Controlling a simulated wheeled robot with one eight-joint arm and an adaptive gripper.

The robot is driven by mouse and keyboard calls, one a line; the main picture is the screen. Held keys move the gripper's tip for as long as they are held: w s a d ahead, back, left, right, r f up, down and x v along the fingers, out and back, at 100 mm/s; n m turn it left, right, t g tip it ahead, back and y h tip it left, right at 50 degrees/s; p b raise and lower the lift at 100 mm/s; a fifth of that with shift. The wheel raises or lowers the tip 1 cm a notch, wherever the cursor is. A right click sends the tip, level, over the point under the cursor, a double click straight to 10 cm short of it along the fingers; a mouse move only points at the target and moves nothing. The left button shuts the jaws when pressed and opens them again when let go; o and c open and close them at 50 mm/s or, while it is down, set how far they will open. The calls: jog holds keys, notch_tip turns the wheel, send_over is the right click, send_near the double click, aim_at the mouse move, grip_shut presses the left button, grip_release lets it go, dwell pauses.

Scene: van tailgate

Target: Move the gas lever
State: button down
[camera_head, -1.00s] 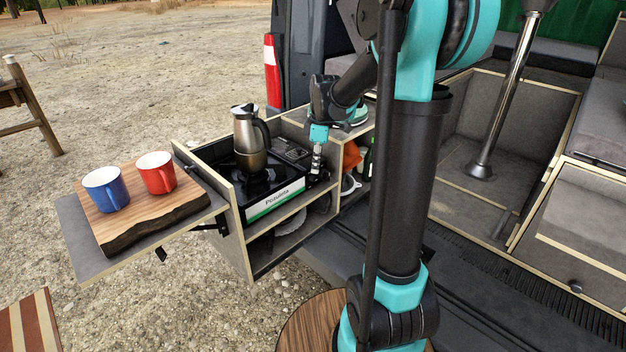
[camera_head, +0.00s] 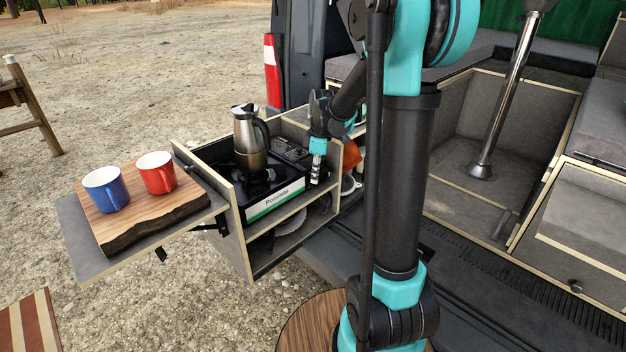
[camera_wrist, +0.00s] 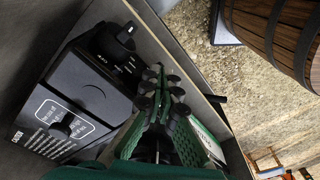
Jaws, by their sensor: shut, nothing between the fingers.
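The gas stove (camera_head: 275,197) is a black unit with a white and green "Pozunia" front, set in the pull-out box. Its right end is mostly hidden behind my gripper. In the wrist view, a black stove cover (camera_wrist: 75,100) with white print carries a small dark knob or lever (camera_wrist: 62,127). A round black control knob (camera_wrist: 118,38) with white marks sits above it. I cannot tell for sure which is the gas lever. My gripper (camera_head: 315,182) is shut and empty, pointing down at the stove's right end. In the wrist view its fingertips (camera_wrist: 160,82) are beside the control knob; contact is unclear.
A steel moka pot (camera_head: 250,138) stands on the burner, left of my gripper. The box's wooden side panel (camera_head: 327,185) is close to the gripper. A blue mug (camera_head: 105,190) and a red mug (camera_head: 156,173) stand on a wooden board at left.

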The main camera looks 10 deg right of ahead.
jog(key=d, duration=0.2)
jog(key=s+d+r, duration=0.1)
jog(key=shift+r, duration=0.1)
dwell(0.3)
notch_tip(320, 180, up, 12)
jog(key=d, duration=0.1)
dwell(0.3)
jog(key=shift+s+f, duration=0.2)
jog(key=s+f+m+t+h, duration=0.1)
jog(key=s+f+m+t, duration=0.2)
jog(key=s+f+m, duration=1.1)
jog(key=s+f, duration=0.4)
jog(key=s, duration=0.3)
jog(key=shift+d+m+t, duration=0.4)
jog(key=shift+w+r, duration=0.1)
dwell(0.3)
